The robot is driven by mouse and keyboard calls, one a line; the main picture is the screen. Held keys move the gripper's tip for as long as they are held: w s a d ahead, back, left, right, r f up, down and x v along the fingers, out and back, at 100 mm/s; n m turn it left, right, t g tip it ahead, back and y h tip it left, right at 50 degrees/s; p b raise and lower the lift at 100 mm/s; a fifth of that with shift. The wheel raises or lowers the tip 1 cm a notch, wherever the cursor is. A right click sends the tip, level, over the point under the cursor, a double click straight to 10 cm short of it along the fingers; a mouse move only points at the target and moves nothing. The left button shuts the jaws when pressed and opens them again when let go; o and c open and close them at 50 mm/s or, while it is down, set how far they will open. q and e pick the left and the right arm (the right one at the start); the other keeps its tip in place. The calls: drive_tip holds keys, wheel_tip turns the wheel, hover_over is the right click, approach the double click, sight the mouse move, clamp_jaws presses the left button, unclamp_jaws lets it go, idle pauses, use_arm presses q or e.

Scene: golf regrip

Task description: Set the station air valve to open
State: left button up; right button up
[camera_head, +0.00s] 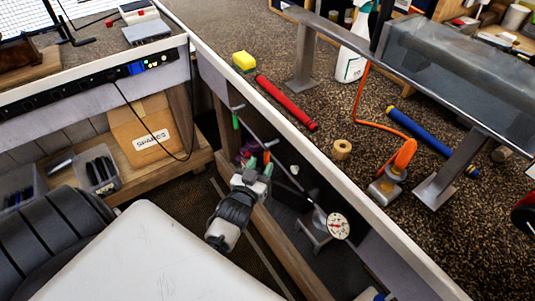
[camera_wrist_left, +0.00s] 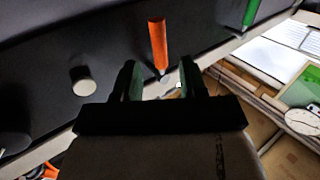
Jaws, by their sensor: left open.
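An orange handle (camera_head: 266,158), which looks like the valve lever, is on the dark front panel under the bench. It also shows in the left wrist view (camera_wrist_left: 157,43), long and roughly upright, its lower end in line with the gap between my fingers. My left gripper (camera_head: 255,173) is open and empty in front of the panel, close to the handle; whether it touches is unclear. In the left wrist view the two fingers (camera_wrist_left: 160,82) stand apart. A round white gauge (camera_head: 338,225) sits to the right and lower. My right gripper is not in view.
A green handle (camera_head: 236,119) and a pale knob (camera_head: 294,170) are also on the panel. The bench's white edge (camera_head: 325,180) runs above it. On the bench lie a red grip (camera_head: 286,103), a blue grip (camera_head: 432,141) and a tape roll (camera_head: 341,149).

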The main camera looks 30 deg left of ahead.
sight(266, 158)
use_arm(q)
drive_tip(key=w, duration=0.2)
drive_tip(key=w+a, duration=0.1)
drive_tip(key=w, duration=0.1)
drive_tip(key=shift+w, duration=0.4)
clamp_jaws()
